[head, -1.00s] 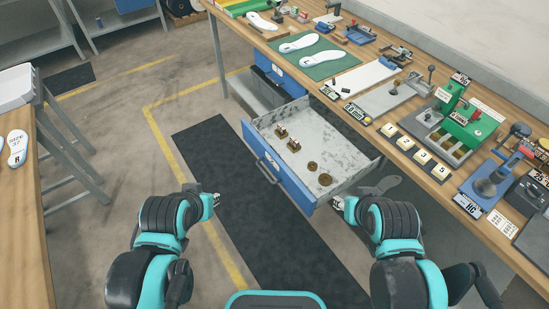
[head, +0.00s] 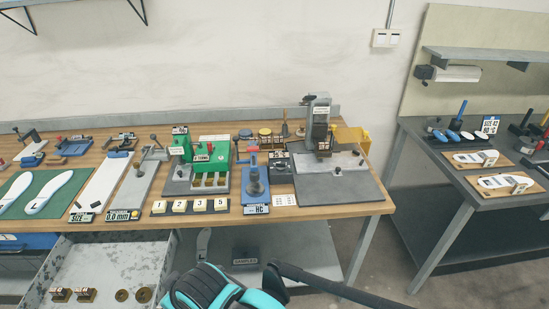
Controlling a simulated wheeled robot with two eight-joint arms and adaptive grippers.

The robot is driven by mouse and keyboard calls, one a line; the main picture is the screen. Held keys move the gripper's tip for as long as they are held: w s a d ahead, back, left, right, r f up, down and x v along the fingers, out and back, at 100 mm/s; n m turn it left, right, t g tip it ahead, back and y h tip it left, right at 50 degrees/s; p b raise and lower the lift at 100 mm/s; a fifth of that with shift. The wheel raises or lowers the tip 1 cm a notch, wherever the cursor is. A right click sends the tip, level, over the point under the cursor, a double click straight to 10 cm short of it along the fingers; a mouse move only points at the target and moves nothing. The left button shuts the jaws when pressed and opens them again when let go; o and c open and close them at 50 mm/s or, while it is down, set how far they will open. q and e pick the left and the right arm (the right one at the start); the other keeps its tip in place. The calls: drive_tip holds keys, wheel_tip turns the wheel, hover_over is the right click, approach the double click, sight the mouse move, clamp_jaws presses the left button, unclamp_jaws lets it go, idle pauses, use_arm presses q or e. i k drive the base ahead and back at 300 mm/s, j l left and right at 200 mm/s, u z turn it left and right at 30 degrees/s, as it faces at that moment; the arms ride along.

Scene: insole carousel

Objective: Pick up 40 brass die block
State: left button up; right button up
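Two small brass blocks, a left one (head: 62,295) and a right one (head: 87,295), lie in the open drawer (head: 118,254) at the lower left. Their markings are too small to read, so I cannot tell which is 40. Two round brass pieces (head: 121,295) (head: 143,295) lie to their right. Brass-coloured pieces (head: 209,180) also show at the front of the green press (head: 200,155) on the bench. My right arm enters at the bottom, right of the drawer, but its gripper does not show. My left gripper is out of view.
The wooden bench (head: 330,209) spans the middle, crowded with numbered tiles (head: 190,206), a blue press (head: 255,185) and a grey stamping machine (head: 318,130). A lower shelf (head: 290,250) holds a dark box (head: 245,257). A second bench (head: 420,150) stands right, with floor between.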

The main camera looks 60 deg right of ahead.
sight(321, 146)
drive_tip(key=k+z, duration=0.15)
drive_tip(key=z, duration=2.15)
